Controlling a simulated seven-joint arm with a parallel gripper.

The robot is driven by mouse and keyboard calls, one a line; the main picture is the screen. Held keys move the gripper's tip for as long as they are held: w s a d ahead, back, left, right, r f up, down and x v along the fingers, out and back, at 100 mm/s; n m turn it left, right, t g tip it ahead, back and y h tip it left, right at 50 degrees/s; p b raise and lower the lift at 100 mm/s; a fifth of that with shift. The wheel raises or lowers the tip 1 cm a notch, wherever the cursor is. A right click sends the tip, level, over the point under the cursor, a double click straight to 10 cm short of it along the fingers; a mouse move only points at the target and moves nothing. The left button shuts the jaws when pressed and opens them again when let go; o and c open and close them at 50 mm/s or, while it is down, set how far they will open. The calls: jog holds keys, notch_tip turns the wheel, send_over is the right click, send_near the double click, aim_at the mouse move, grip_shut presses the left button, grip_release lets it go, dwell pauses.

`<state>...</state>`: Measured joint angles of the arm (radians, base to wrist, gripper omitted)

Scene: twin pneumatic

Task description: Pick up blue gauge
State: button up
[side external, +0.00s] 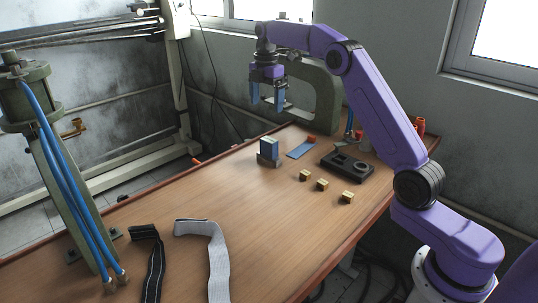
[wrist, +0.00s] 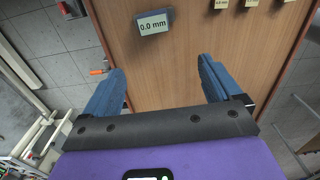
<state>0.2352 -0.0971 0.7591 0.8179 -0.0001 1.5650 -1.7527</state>
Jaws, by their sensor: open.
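In the wrist view a small block with a display reading "0.0 mm" (wrist: 153,23), apparently the gauge, lies near the top, beyond my fingertips. My gripper (side external: 268,104) has blue fingers pointing down and hangs above the table's far end, clear of the gauge. In the wrist view its two fingers (wrist: 162,69) are wide apart with nothing between them.
Several brass blocks (side external: 322,184) and a black fixture (side external: 347,167) lie right of the gauge. A grey-green C-shaped frame (side external: 325,90) stands behind my gripper. Straps (side external: 215,250) lie at the near left; the middle table is clear.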

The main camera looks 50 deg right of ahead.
aim_at(269, 139)
jog(key=f, duration=0.4)
jog(key=d+f, duration=0.1)
jog(key=f, duration=0.7)
jog(key=shift+w+d+f, duration=0.15)
jog(key=shift+f, duration=0.05)
jog(key=shift+w+d+f, duration=0.1)
jog(key=shift+d+f, duration=0.05)
jog(key=shift+f, duration=0.7)
jog(key=shift+w+d+f, duration=0.1)
jog(key=shift+w+f, duration=0.05)
jog(key=shift+f, duration=0.75)
jog(key=shift+w+d+f, duration=0.1)
jog(key=shift+d+f, duration=0.05)
jog(key=shift+f, duration=0.7)
jog(key=c, duration=1.2)
jog(key=shift+c, duration=0.2)
jog(key=shift+r, duration=0.1)
